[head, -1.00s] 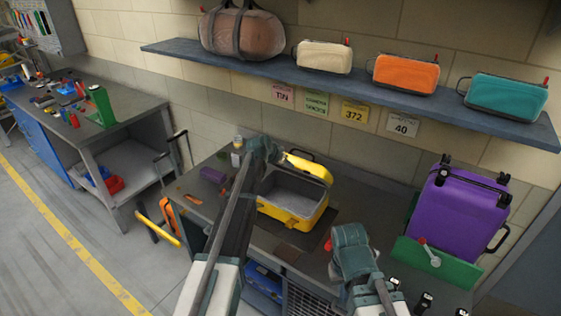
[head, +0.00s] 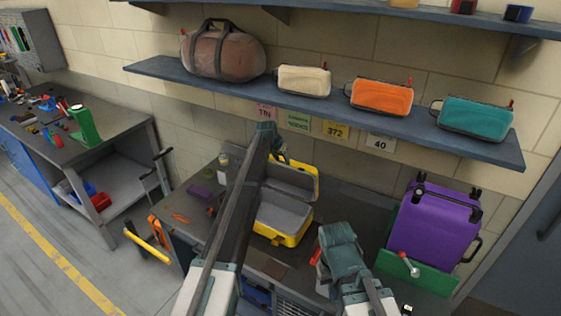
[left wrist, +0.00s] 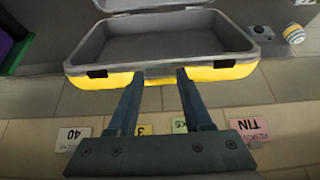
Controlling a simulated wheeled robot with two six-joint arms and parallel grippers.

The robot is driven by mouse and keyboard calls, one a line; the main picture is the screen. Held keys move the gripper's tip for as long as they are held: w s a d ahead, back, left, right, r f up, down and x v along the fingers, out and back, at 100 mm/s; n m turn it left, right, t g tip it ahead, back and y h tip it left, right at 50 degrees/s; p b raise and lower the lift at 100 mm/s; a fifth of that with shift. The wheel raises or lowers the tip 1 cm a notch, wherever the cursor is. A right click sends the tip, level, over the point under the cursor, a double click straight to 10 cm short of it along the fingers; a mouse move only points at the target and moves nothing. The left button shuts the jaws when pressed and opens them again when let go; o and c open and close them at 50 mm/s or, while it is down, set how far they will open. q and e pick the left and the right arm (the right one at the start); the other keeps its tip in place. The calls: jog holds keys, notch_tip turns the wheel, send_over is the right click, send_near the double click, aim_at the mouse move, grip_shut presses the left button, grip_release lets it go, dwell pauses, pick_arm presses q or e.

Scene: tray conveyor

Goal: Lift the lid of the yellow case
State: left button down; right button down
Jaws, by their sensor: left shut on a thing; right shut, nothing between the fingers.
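The yellow case (head: 291,240) stands open on the workbench, its grey-lined inside empty. Its lid (head: 300,181) is raised to about upright at the back. My left gripper (head: 277,152) is shut on the lid's upper edge. In the left wrist view, the left fingers (left wrist: 158,76) meet the lid's yellow rim (left wrist: 215,74) between two dark latches. My left arm hides the case's left part in the head view. My right gripper (head: 338,250) is shut and empty, low over the bench to the right of the case; its fingertips are hard to see.
A purple suitcase (head: 432,225) stands at the right behind a green plate (head: 432,277) with a red-knobbed lever. A shelf (head: 340,108) with bags runs along the wall above the case. A purple block (head: 200,192) lies on the bench at the left.

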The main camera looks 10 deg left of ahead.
pick_arm(q)
jog(key=shift+w+r, duration=0.1)
jog(key=shift+w, duration=0.1)
jog(key=shift+c, duration=1.6)
grip_release()
jog(key=shift+s+r, duration=0.1)
jog(key=shift+s, duration=0.05)
jog(key=p+v, duration=1.2)
jog(key=v, duration=0.1)
jog(key=shift+s+r, duration=0.15)
jog(key=shift+r, duration=0.05)
jog(key=shift+f, duration=0.1)
